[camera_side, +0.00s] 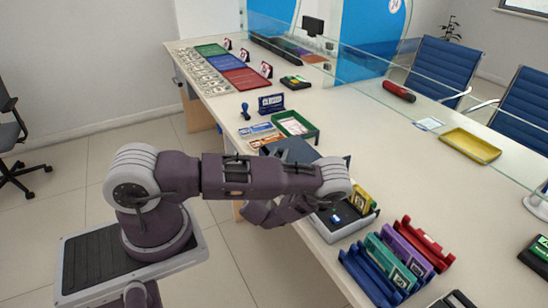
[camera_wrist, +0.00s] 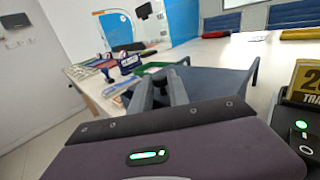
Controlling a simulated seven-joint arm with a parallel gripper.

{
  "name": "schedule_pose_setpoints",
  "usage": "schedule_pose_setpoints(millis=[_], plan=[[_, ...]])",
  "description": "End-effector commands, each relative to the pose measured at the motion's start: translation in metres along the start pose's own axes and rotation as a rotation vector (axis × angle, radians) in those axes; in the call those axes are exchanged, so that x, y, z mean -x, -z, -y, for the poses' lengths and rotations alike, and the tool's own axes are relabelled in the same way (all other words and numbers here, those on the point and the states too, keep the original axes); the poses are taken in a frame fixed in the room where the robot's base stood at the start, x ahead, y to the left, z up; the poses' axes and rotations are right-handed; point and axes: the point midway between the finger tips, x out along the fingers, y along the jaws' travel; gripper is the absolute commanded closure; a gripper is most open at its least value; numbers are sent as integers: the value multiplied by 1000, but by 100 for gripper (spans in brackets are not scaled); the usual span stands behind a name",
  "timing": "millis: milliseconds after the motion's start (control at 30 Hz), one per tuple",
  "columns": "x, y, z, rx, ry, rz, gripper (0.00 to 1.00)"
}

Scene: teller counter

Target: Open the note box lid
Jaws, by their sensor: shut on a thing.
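The note box (camera_side: 345,231) is a light grey box on the counter's near edge in the side view, partly hidden by my arm. Its dark blue-grey lid (camera_side: 292,149) appears raised, showing behind my arm; a broad dark panel, which looks like the same lid (camera_wrist: 222,88), fills the middle of the wrist view. My gripper (camera_wrist: 163,84) has its fingers close together at the panel's left part, shut on the lid. The exact grip point is partly hidden. In the side view my arm covers the fingers.
A yellow-labelled block (camera_side: 364,201) stands by the box, also at right in the wrist view (camera_wrist: 308,82). Blue, green, purple and red racks (camera_side: 397,262) stand in front of it. A green tray (camera_side: 296,124) lies behind. A yellow tray (camera_side: 470,146) lies right; counter between is mostly clear.

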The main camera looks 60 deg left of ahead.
Motion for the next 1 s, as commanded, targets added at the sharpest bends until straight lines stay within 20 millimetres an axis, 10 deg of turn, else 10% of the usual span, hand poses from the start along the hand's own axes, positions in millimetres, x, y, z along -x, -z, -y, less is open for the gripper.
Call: schedule_pose_setpoints(millis=[433, 467, 533, 1000], plan=[[-14, 0, 14, 0, 2, -4, 100], [-14, 0, 14, 0, 2, -4, 73], [-14, 0, 14, 0, 2, -4, 59], [15, 1, 14, -3, 3, -7, 58]])
